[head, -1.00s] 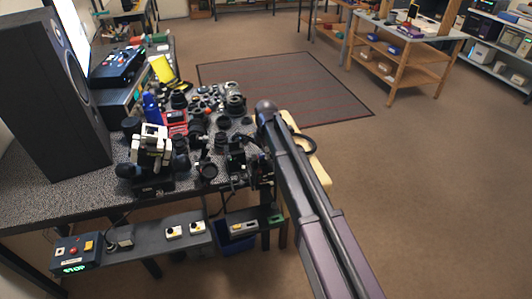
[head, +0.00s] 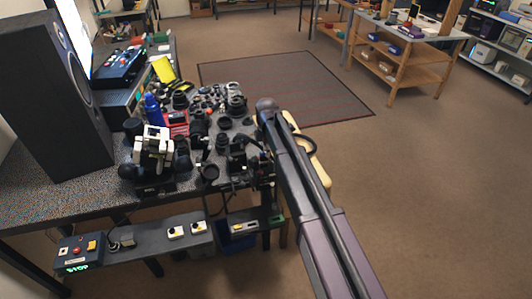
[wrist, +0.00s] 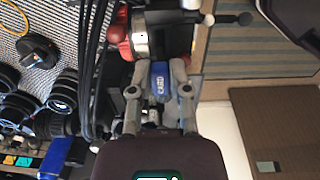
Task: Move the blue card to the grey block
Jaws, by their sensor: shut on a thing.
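A small blue card (wrist: 159,80) with the word CARD on it is held between the fingers of my gripper (wrist: 156,88) in the wrist view. The fingers are shut on its two sides. Just beyond the card is a silver-grey blocky piece (wrist: 142,43) with red round parts beside it. I cannot tell whether this is the grey block or whether the card touches it. In the head view my gripper is among dark parts at the right end of the bench, and the card cannot be made out there.
The dark speckled bench (head: 60,190) is crowded with lenses and rings, a blue bottle (head: 152,107) and a white-and-black device (head: 152,150). A large speaker (head: 45,95) stands at the left. In the wrist view, black cables (wrist: 95,60) run close left of my gripper. Open floor lies to the right.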

